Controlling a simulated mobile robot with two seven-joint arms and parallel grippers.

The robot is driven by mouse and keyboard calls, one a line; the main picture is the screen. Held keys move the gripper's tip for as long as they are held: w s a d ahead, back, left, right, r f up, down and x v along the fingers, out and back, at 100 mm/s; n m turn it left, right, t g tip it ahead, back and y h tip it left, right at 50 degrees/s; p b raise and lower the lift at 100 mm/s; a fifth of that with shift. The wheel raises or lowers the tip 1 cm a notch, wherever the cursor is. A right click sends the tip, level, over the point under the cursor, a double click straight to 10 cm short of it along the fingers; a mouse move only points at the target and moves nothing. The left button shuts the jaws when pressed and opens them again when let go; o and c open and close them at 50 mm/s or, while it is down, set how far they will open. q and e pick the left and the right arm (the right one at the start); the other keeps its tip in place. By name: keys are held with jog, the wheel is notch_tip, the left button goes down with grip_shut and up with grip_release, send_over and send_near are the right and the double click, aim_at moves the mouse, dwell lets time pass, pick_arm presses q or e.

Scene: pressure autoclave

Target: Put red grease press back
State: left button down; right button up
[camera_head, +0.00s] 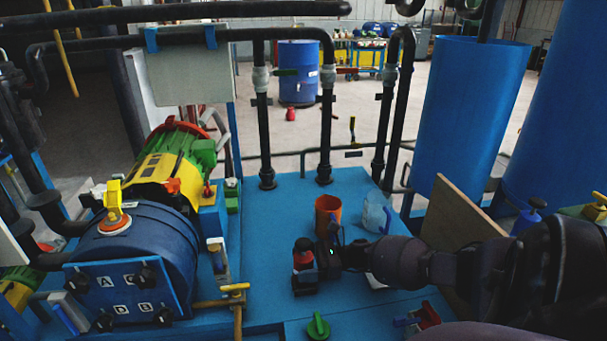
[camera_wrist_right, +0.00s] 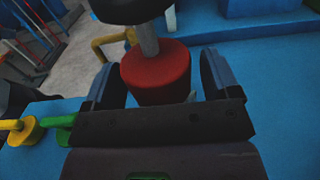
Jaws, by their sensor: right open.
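The red grease press (camera_head: 303,261), a small red body with a black top, stands upright at the middle of the blue platform, seemingly on a dark base. My right gripper (camera_head: 322,258) reaches it from the right, low over the platform. In the right wrist view the red body (camera_wrist_right: 156,75), with a grey rod and black cap above, lies between the two fingers of my right gripper (camera_wrist_right: 165,80). The fingers are open, one on each side, and a gap shows at least on the right. My left gripper is not in view.
An orange mug (camera_head: 327,212) and a clear bluish jug (camera_head: 376,214) stand just behind my right gripper. A green knob (camera_head: 318,326) is in front. A blue tank (camera_head: 141,250) with a yellow valve stands at left. Black pipes rise behind; platform between is mostly free.

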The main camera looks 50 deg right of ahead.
jog(key=shift+d+r, duration=0.1)
jog(key=shift+r, duration=0.35)
jog(key=v, duration=0.7)
jog(key=shift+s+f, duration=0.2)
jog(key=shift+d, duration=0.1)
